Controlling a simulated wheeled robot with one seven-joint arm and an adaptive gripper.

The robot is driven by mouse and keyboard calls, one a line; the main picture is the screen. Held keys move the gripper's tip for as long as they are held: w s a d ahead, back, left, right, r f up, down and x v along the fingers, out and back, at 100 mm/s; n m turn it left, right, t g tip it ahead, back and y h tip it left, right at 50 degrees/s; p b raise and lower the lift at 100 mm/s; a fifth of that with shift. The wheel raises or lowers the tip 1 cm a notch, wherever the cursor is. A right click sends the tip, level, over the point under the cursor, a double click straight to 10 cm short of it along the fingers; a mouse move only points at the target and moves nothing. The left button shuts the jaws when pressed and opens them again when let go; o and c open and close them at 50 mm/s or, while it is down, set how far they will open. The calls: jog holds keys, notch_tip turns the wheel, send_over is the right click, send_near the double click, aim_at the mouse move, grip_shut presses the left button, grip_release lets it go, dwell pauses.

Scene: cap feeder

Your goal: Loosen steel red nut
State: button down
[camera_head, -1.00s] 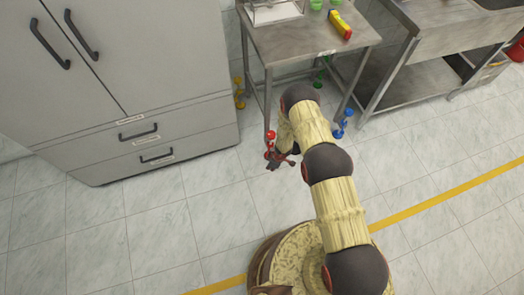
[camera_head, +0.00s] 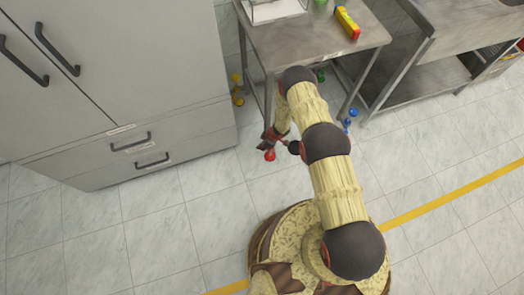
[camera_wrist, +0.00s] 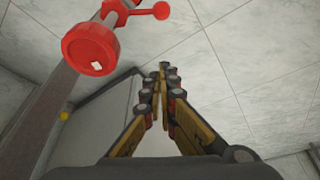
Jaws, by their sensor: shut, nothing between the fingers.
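The red nut (camera_head: 269,156) is at the foot of the near left leg of the steel table. In the wrist view it is a thick red ring (camera_wrist: 90,48) with a small pale mark, left of my fingers. A red arm with a round knob (camera_wrist: 160,10) shows just beyond it. My gripper (camera_wrist: 163,75) has its fingers together with nothing between them. They are apart from the nut in the picture. In the head view my wrist is close by the nut and partly hides that leg.
The steel table (camera_head: 310,38) carries a red and yellow object (camera_head: 347,24). Yellow parts (camera_head: 238,90), green ones (camera_head: 320,75) and blue ones (camera_head: 350,118) are at its other legs. A grey cabinet (camera_head: 120,90) stands left. Tiled floor in front is open.

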jog(key=b+x, duration=0.5)
jog(key=x, duration=0.6)
jog(key=d, duration=0.2)
jog(key=s+d, duration=0.1)
jog(key=d, duration=0.1)
jog(key=shift+s, duration=0.15)
jog(key=shift+s+d+r+p, duration=0.15)
jog(key=shift+d+p, duration=0.05)
jog(key=shift+p, duration=0.15)
